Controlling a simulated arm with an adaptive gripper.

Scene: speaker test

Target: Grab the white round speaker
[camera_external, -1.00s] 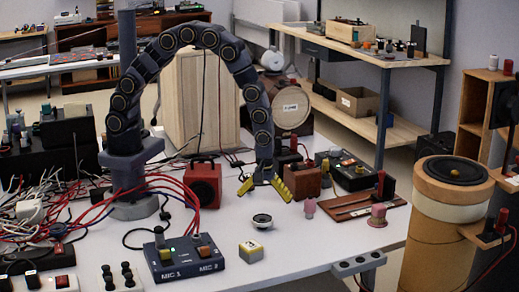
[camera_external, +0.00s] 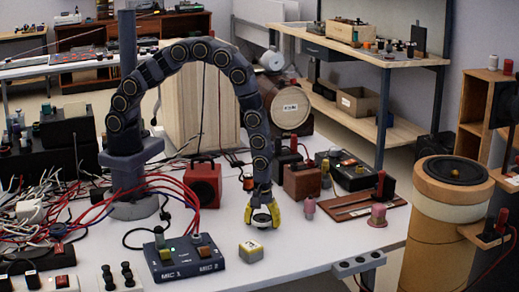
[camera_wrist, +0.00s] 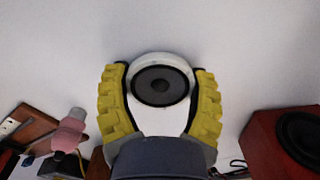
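The white round speaker (camera_wrist: 160,62), with a dark grey cone, is between the two yellow ribbed fingers of my gripper (camera_wrist: 160,84) in the wrist view. The fingers lie along its left and right sides, with their dark inner pads against its rim. In the external view my gripper (camera_external: 262,213) points down over the white table, with the speaker (camera_external: 262,217) between its fingertips. The gripper looks shut on it. The speaker is at or very near the table surface; a small gap below it cannot be made out.
A yellow-and-white cube (camera_external: 251,251) and the blue MIC box (camera_external: 178,262) are in front on the table (camera_external: 310,245). A red speaker box (camera_external: 203,184) stands left, a pink knob (camera_external: 309,208) right. Cables crowd the left. A large wooden cylinder (camera_external: 440,240) stands far right.

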